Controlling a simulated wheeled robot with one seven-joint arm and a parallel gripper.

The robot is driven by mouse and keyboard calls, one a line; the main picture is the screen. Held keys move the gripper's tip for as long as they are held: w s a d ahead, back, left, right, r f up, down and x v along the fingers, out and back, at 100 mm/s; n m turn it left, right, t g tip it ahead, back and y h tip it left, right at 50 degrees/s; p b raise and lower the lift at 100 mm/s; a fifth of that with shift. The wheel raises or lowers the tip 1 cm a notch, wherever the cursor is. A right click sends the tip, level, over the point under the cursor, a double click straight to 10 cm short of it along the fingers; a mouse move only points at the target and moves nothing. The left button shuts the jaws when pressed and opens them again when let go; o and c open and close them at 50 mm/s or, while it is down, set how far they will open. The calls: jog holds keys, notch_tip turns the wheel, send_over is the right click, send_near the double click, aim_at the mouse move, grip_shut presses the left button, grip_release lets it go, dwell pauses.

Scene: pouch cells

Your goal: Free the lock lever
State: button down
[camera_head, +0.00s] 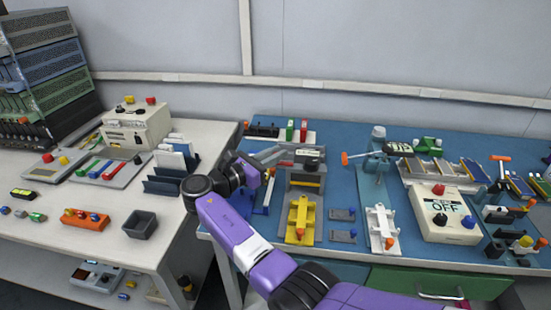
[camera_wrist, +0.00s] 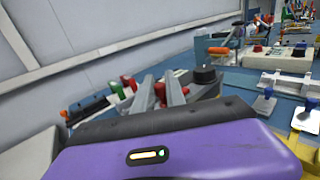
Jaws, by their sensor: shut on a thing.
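My gripper (camera_head: 280,154) is at the left side of a grey fixture (camera_head: 306,180) with a black knob (camera_head: 312,165) on top. In the wrist view my gripper (camera_wrist: 162,82) has its two grey fingers on either side of a small red lever handle (camera_wrist: 160,91), shut on it. This red handle looks like the lock lever; it also shows in the head view (camera_head: 286,163). The black knob (camera_wrist: 205,75) is just right of the fingers in the wrist view. The lever's base and pivot are hidden.
A yellow cradle (camera_head: 300,218) stands in front of the fixture, a white one (camera_head: 381,226) to its right. An orange-handled clamp (camera_head: 358,157) is right of the fixture. Red and green blocks (camera_head: 297,132) stand behind. A boxed OFF panel (camera_head: 445,213) is farther right.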

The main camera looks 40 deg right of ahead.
dwell(0.3)
jog(key=c, duration=1.4)
grip_release()
jog(key=shift+d, duration=0.1)
jog(key=shift+o, duration=0.2)
jog(key=a, duration=0.7)
jog(key=shift+a, duration=0.4)
jog(key=shift+w, duration=0.1)
